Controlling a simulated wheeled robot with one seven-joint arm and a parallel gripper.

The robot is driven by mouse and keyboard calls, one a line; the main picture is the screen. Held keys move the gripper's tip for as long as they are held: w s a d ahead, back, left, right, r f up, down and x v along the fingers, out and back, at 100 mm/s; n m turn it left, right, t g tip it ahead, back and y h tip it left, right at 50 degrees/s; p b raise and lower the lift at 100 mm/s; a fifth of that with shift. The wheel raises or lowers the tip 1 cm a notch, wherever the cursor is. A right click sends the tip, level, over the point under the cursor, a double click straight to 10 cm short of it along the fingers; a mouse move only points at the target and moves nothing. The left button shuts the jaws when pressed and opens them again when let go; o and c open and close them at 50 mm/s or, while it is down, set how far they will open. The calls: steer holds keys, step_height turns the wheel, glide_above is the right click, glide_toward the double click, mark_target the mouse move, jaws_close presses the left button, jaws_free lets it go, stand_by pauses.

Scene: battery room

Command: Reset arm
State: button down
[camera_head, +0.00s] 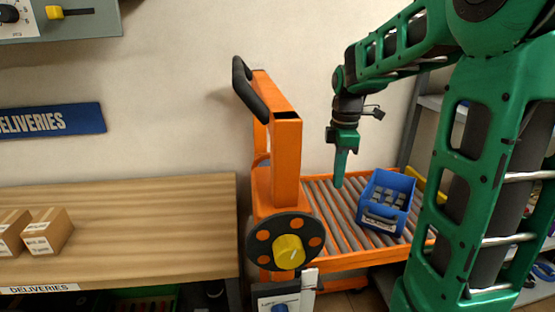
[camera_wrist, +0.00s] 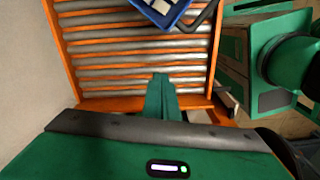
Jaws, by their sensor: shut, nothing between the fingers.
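My green arm reaches in from the right in the head view, and my gripper (camera_head: 339,182) points down above the orange roller cart (camera_head: 325,210). The gripper is shut and empty, its fingers together. In the wrist view the closed fingertips (camera_wrist: 161,80) show over the grey rollers. A blue bin (camera_head: 388,222) with several grey blocks stands on the rollers to the right of the gripper, apart from it. Part of the blue bin also shows at the top of the wrist view (camera_wrist: 183,12).
An orange post with a black handle (camera_head: 252,90) and a yellow-hubbed wheel (camera_head: 288,250) stands left of the rollers. A wooden table (camera_head: 150,215) with cardboard boxes (camera_head: 47,232) is at the left. A grey panel overhangs the upper left.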

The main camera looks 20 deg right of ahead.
steer(key=s+a+f+m, duration=0.1)
steer(key=s+f+m, duration=0.1)
steer(key=s+m, duration=0.7)
steer(key=s+a+f+m, duration=0.2)
steer(key=s+f+m, duration=0.1)
steer(key=s+m, duration=0.7)
steer(key=s, duration=0.4)
steer(key=shift+w+f, duration=0.1)
steer(key=shift+w+f, duration=0.2)
steer(key=shift+w, duration=0.3)
